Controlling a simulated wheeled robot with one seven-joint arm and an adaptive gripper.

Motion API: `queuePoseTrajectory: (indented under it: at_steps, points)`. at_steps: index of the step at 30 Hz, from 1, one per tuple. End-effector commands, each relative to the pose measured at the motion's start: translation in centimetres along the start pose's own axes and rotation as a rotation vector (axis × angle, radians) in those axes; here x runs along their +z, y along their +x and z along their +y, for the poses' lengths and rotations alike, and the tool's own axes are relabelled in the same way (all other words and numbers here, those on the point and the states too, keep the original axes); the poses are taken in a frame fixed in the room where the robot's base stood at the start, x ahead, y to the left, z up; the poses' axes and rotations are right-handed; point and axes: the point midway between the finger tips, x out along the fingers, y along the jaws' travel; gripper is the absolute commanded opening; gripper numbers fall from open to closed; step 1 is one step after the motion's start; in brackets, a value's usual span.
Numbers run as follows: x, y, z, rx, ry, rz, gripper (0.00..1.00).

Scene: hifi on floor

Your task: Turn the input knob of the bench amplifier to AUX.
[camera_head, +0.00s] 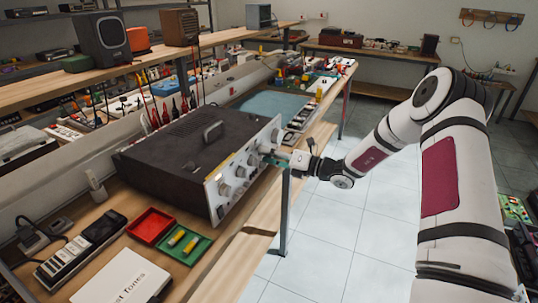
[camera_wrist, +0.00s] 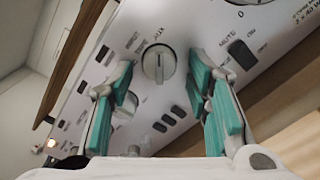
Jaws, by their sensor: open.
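The bench amplifier (camera_head: 185,150) is a dark box on the bench, with a pale front panel facing right and several knobs. My gripper (camera_head: 276,160) is at the far part of that panel, pointing at it. In the wrist view, a round light-grey knob (camera_wrist: 159,66) with a raised bar across it lies between and ahead of the fingertips. Small lettering surrounds it; the label above it appears to read AUX (camera_wrist: 154,34). The bar runs roughly up and down the picture; which end is the pointer I cannot tell. My gripper (camera_wrist: 162,78) is open, teal pads either side, apparently not touching the knob.
Small dark buttons (camera_wrist: 168,119) and a dark switch (camera_wrist: 242,54) sit near the knob on the panel. Red (camera_head: 151,225) and green (camera_head: 185,243) trays lie in front of the amplifier. The tiled floor (camera_head: 320,225) right of the bench is clear.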

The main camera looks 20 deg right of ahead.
Motion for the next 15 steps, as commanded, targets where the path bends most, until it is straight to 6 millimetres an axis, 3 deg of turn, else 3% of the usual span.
queuePoseTrajectory:
  at_steps: [5, 15]
  points:
    - [0.1, -1.4, 0.0, -0.001, 0.000, -0.002, 0.45]
    - [0.1, -8.1, -0.1, -0.002, 0.001, -0.003, 0.45]
